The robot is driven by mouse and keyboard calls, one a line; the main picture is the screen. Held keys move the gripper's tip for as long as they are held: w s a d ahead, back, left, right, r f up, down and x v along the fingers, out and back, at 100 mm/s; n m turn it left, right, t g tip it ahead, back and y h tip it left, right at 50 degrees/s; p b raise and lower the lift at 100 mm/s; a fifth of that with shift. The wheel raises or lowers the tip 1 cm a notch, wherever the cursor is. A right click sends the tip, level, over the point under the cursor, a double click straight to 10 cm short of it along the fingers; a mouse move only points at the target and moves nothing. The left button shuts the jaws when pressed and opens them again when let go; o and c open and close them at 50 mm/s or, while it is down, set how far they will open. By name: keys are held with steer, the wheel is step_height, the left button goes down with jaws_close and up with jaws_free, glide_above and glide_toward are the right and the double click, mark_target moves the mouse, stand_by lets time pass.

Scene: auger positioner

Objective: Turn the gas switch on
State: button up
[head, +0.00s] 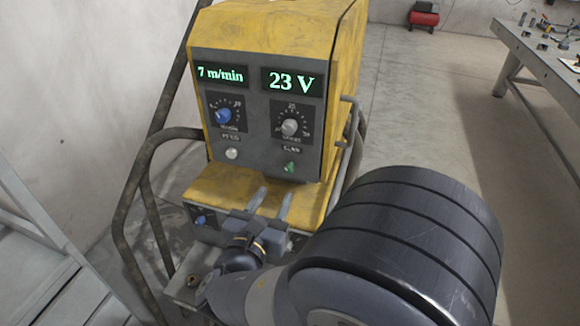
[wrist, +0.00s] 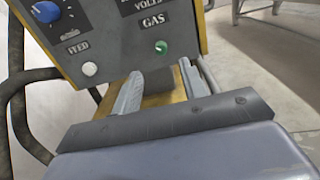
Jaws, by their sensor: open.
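The gas switch (head: 290,167) is a small green switch low on the right of the grey panel (head: 258,163). It also shows in the wrist view (wrist: 161,47), just under the GAS label. I cannot tell its on or off position. My gripper (head: 272,197) is open and empty, in front of and below the switch. In the wrist view its two fingers (wrist: 160,73) point toward the panel, with the switch above and between the tips. The fingers appear apart from the switch.
A white feed button (head: 232,153) sits left of the switch. A blue knob (head: 224,115) and a grey knob (head: 290,127) are above, under displays reading 7 m/min and 23 V. The yellow machine's lower ledge (head: 225,185) and black tube handles (head: 130,190) are close by.

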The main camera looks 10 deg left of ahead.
mark_target(288, 170)
steer(key=w, duration=0.9)
steer(key=shift+w+d, duration=0.1)
steer(key=shift+d, duration=0.25)
steer(key=shift+c, duration=0.5)
jaws_close()
